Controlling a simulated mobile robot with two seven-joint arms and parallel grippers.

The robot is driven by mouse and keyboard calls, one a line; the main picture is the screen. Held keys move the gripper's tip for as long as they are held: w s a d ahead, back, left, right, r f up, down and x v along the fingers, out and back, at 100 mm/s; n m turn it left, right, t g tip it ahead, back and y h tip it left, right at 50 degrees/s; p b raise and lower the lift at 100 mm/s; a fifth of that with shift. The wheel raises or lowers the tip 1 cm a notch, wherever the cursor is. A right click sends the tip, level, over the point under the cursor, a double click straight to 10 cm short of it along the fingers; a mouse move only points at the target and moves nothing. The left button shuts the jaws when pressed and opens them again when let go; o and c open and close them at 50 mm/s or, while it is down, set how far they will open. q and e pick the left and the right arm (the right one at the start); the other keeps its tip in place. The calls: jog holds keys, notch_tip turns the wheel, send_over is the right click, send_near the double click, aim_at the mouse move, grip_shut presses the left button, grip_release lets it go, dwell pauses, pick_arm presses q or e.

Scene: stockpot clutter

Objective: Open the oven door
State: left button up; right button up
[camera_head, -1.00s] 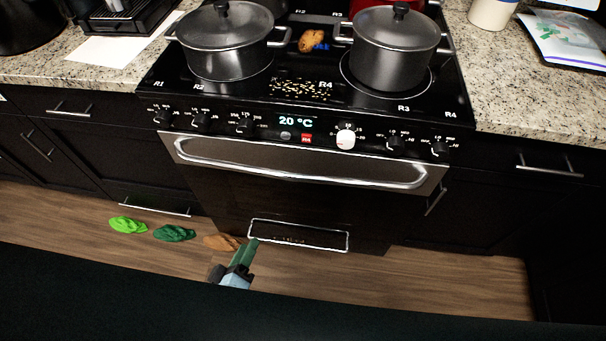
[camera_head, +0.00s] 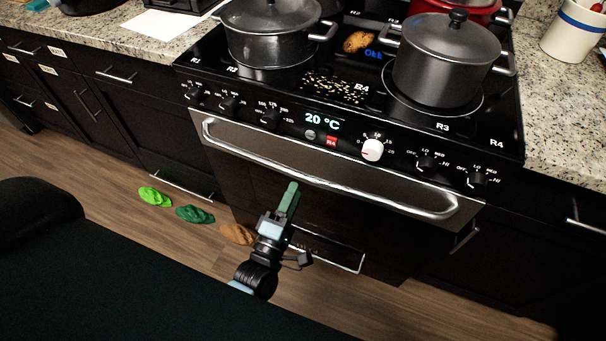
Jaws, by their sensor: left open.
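The oven door (camera_head: 300,190) is dark and looks shut. Its long silver handle (camera_head: 330,182) runs across the top of the door, below the knobs. The oven display (camera_head: 322,120) reads 20 °C. My left gripper (camera_head: 288,200) is in front of the door, its green fingers pointing up toward the handle. Its fingertips appear just below the handle in the picture; I cannot tell how far apart they are in depth. It holds nothing that I can see. My right gripper is not in view.
Two lidded grey pots, one on the left (camera_head: 268,35) and one on the right (camera_head: 443,65), stand on the cooktop. A light green (camera_head: 154,197), a dark green (camera_head: 194,214) and a brown item (camera_head: 236,234) lie on the floor left of the oven. A drawer handle (camera_head: 183,186) sticks out at the left.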

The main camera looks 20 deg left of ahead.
aim_at(303, 176)
pick_arm(q)
jog(key=x, duration=0.6)
grip_shut()
